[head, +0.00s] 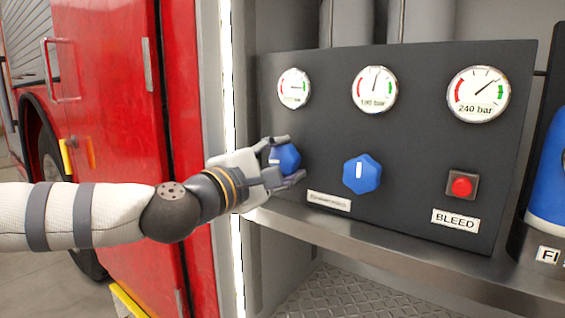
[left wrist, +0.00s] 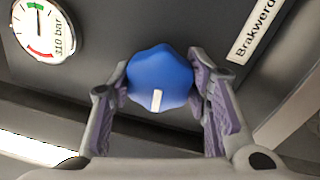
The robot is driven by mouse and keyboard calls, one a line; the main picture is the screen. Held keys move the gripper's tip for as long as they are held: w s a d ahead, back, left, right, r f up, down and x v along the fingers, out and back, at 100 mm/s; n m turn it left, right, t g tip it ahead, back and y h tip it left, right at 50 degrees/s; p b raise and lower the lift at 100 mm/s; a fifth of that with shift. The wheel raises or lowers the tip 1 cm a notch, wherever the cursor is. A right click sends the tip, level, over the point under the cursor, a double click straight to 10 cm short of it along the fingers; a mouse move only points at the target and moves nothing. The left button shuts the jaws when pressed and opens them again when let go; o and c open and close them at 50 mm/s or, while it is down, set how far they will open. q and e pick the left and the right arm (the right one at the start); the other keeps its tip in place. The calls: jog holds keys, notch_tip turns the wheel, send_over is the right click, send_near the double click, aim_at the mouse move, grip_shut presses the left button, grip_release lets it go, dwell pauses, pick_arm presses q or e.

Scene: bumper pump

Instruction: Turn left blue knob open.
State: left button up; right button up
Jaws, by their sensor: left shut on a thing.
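The left blue knob (head: 284,158) sits on the dark panel (head: 420,140) below the left gauge. My left gripper (head: 290,162) reaches in from the left, with one finger above and one below the knob. In the left wrist view the blue knob (left wrist: 160,78) lies between the two fingers of the left gripper (left wrist: 162,85), which are shut on its sides. A white mark shows on the knob's face, pointing toward the gripper's palm in that view. A second blue knob (head: 361,174) sits to the right, with its white mark upright. My right gripper is not in view.
Three gauges line the panel top: left (head: 294,88), middle (head: 374,90) and right (head: 478,94). A red button (head: 461,186) sits above a BLEED label (head: 455,219). A metal ledge (head: 400,257) runs below the panel. A blue container (head: 549,180) stands at the right edge.

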pick_arm(q)
jog(key=shift+n, duration=0.4)
jog(key=o, duration=1.2)
jog(key=shift+d, duration=0.1)
jog(key=shift+c, duration=0.2)
jog(key=v, duration=1.2)
jog(key=shift+s, duration=0.1)
